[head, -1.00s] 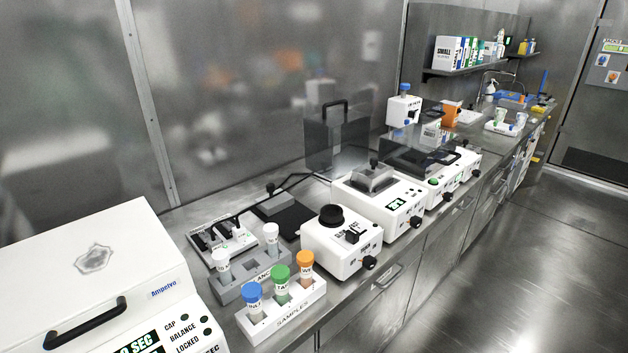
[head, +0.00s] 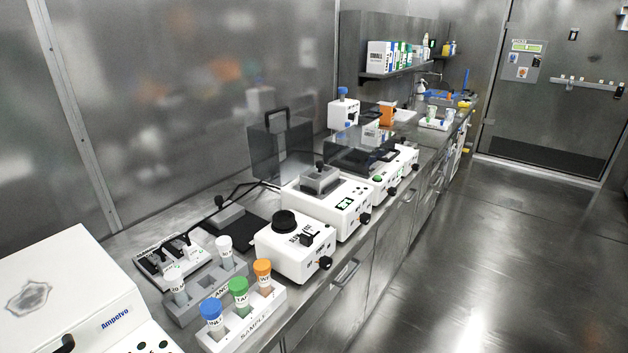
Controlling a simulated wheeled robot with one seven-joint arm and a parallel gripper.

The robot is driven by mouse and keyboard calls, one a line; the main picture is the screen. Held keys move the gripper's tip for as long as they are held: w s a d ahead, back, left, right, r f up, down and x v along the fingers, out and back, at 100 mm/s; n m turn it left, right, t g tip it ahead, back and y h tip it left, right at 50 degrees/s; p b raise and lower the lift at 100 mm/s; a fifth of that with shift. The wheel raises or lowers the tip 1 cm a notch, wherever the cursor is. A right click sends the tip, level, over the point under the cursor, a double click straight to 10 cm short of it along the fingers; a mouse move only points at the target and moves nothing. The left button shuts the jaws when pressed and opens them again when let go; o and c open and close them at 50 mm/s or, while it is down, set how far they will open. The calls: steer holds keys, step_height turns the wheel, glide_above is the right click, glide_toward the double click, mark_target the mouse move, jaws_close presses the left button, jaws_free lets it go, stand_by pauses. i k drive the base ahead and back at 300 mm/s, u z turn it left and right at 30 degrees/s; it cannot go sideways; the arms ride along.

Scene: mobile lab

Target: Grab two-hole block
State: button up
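No block with two clearly visible holes can be made out. A grey block (head: 320,180) with a dark knob on top sits on a white bench device (head: 330,211); holes in it cannot be seen. A grey rack (head: 189,313) near the front of the bench holds two white-capped tubes. Another grey piece (head: 229,212) lies on a black pad behind the rack; its details are too small to tell. My gripper is not in view.
A white sample rack (head: 267,317) holds blue-, green- and orange-capped tubes near the bench's front edge. A white centrifuge-like box (head: 70,290) stands at lower left. More white devices line the bench. The floor (head: 470,250) to the right is clear, up to a door (head: 550,60).

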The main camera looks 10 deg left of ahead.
mark_target(320, 177)
steer(key=i, duration=0.95)
steer(key=z, duration=0.05)
